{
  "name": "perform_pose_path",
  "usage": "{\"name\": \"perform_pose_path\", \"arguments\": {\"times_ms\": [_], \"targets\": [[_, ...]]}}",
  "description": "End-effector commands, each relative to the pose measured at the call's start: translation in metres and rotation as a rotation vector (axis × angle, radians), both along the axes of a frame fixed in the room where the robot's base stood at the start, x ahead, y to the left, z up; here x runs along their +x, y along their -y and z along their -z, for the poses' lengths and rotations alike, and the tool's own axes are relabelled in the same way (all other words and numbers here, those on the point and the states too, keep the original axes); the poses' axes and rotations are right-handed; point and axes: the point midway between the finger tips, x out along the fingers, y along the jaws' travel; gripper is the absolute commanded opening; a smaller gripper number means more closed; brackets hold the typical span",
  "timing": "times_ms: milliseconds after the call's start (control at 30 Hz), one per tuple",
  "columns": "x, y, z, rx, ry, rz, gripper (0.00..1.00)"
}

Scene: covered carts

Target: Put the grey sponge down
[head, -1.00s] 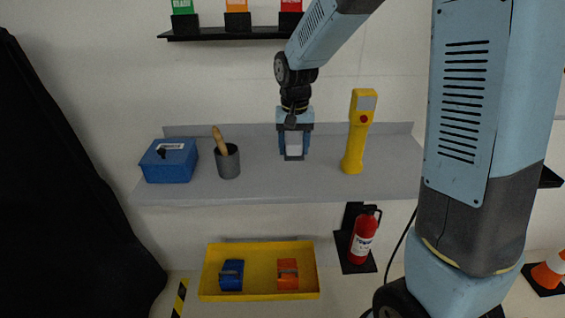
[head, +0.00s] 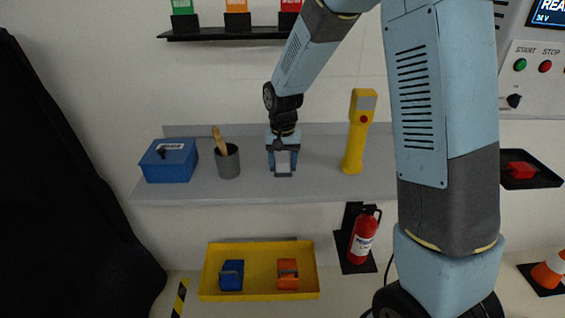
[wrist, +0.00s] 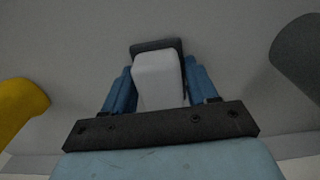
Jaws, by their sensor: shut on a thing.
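My gripper (head: 283,168) is shut on the grey sponge (head: 283,160), above the middle of the grey shelf (head: 315,185). In the wrist view the sponge (wrist: 158,80) is a pale grey block with a dark grey far end, between the two blue fingers of my gripper (wrist: 158,85). It points down toward the shelf top. I cannot tell whether its lower end touches the shelf.
On the shelf, a grey cup (head: 228,163) with a wooden-handled tool and a blue box (head: 170,161) stand to the left. A yellow handheld device (head: 357,135) stands to the right. Bare shelf lies between them. A yellow tray (head: 258,290) lies below.

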Motion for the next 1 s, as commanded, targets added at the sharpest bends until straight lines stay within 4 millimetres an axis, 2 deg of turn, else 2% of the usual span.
{"name": "perform_pose_path", "arguments": {"times_ms": [133,167,400,767,867,1000], "targets": [[0.0,0.0,0.002,0.0,-0.001,0.0,0.25],[0.0,0.0,0.002,0.0,-0.001,0.0,0.6],[0.0,0.0,0.002,0.0,0.0,0.001,0.83],[0.001,0.001,-0.005,0.0,0.001,0.001,0.83],[0.001,0.001,-0.016,0.001,0.003,0.001,0.83],[0.001,0.001,-0.042,0.001,0.003,0.002,0.83]]}}
